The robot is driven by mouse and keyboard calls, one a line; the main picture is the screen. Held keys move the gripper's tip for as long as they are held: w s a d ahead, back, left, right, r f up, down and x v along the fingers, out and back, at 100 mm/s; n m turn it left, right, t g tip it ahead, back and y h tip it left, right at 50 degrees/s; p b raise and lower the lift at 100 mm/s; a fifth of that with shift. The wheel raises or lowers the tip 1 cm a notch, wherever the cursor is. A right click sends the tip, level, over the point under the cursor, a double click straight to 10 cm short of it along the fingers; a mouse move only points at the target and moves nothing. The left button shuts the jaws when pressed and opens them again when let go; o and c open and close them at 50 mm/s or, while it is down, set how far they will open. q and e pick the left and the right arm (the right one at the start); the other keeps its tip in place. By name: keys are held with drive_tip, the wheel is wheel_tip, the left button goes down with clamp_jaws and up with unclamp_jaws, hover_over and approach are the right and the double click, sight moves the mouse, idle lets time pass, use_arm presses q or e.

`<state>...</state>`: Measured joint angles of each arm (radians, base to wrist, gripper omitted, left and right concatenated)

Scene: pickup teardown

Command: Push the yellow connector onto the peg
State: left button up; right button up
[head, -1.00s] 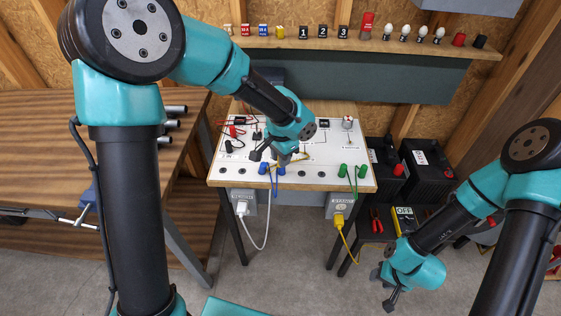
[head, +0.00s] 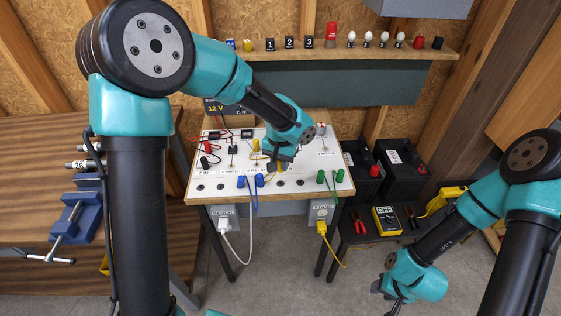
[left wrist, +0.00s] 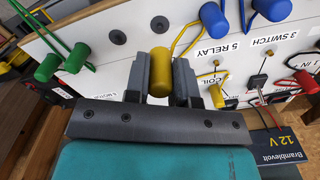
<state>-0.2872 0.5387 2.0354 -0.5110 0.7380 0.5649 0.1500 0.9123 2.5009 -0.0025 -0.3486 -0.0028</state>
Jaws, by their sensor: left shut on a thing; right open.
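The yellow connector (left wrist: 159,72) is between the two fingers of my left gripper (left wrist: 160,80), with its yellow wire running up to the right in the left wrist view. In the head view my left gripper (head: 274,165) is low over the white board, right of the blue connectors. A second yellow connector (left wrist: 217,97) is by the "COIL" label, near a small brass peg (left wrist: 215,66). Whether the held connector touches a peg is hidden. My right gripper (head: 388,292) is open and empty, off the board at lower right.
Blue connectors (head: 250,181) and green connectors (head: 328,177) stand along the white board (head: 213,175). A multimeter (head: 386,220) and black batteries (head: 403,161) are on the right. A shelf of small parts (head: 385,49) runs behind.

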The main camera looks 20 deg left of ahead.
sight(280, 181)
use_arm(q)
drive_tip(key=shift+f, duration=2.35)
drive_tip(key=shift+f, duration=0.85)
drive_tip(key=o, duration=1)
wheel_tip(280, 181, up, 18)
drive_tip(key=shift+f, duration=0.25)
drive_tip(key=shift+f, duration=0.1)
wheel_tip(280, 181, down, 16)
idle(0.8)
